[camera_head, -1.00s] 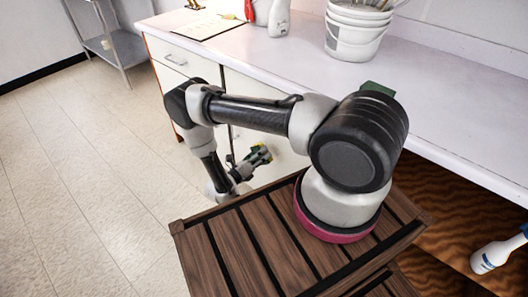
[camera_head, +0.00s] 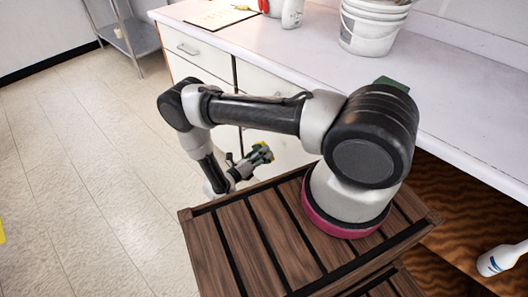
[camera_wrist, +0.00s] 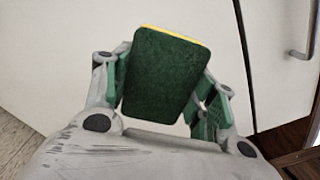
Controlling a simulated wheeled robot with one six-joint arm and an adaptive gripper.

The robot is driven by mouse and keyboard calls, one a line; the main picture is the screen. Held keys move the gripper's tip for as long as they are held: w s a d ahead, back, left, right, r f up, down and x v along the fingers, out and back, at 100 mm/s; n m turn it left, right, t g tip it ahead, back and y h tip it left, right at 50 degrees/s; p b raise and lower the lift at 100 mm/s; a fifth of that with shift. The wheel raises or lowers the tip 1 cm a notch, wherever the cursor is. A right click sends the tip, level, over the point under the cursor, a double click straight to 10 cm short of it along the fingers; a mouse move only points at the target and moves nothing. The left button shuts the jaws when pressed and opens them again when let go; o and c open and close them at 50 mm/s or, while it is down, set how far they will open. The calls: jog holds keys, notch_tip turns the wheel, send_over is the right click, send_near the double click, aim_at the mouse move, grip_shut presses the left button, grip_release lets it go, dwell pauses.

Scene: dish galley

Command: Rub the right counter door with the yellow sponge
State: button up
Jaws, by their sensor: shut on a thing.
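The sponge (camera_wrist: 165,75) shows a dark green scouring face and a thin yellow edge in the wrist view. My gripper (camera_head: 256,160) is shut on it, with green-padded fingers on both sides. In the head view the sponge (camera_head: 262,153) is small, low in front of the counter's white doors. The right counter door (camera_head: 287,150) is partly hidden by my arm and gripper. In the wrist view, white door panels (camera_wrist: 205,22) fill the background behind the sponge, with a dark seam to its right. I cannot tell whether the sponge touches a door.
The white counter (camera_head: 310,55) holds a stack of white buckets (camera_head: 372,28) and a white bottle (camera_head: 292,12). A metal shelf (camera_head: 135,38) stands at the far left. A white bottle (camera_head: 497,260) lies lower right. A handle (camera_wrist: 304,38) shows in the wrist view.

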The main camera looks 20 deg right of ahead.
jog(key=shift+d, duration=0.1)
dwell(0.4)
jog(key=f+x, duration=0.1)
jog(key=x, duration=0.6)
jog(key=shift+f, duration=0.35)
jog(key=shift+x, duration=0.95)
dwell(0.4)
jog(key=shift+s+d, duration=0.3)
jog(key=shift+s, duration=0.55)
jog(key=shift+s+d, duration=0.35)
jog(key=shift+s, duration=0.55)
jog(key=shift+d, duration=0.15)
jog(key=shift+w+a+r, duration=0.1)
jog(key=shift+w+a, duration=0.15)
jog(key=shift+w, duration=0.45)
jog(key=shift+w+a, duration=0.25)
jog(key=shift+w, duration=0.45)
jog(key=shift+w+a+r, duration=0.1)
jog(key=shift+w+a, duration=0.1)
jog(key=shift+w, duration=0.5)
jog(key=shift+c, duration=0.5)
jog(key=shift+a, duration=0.15)
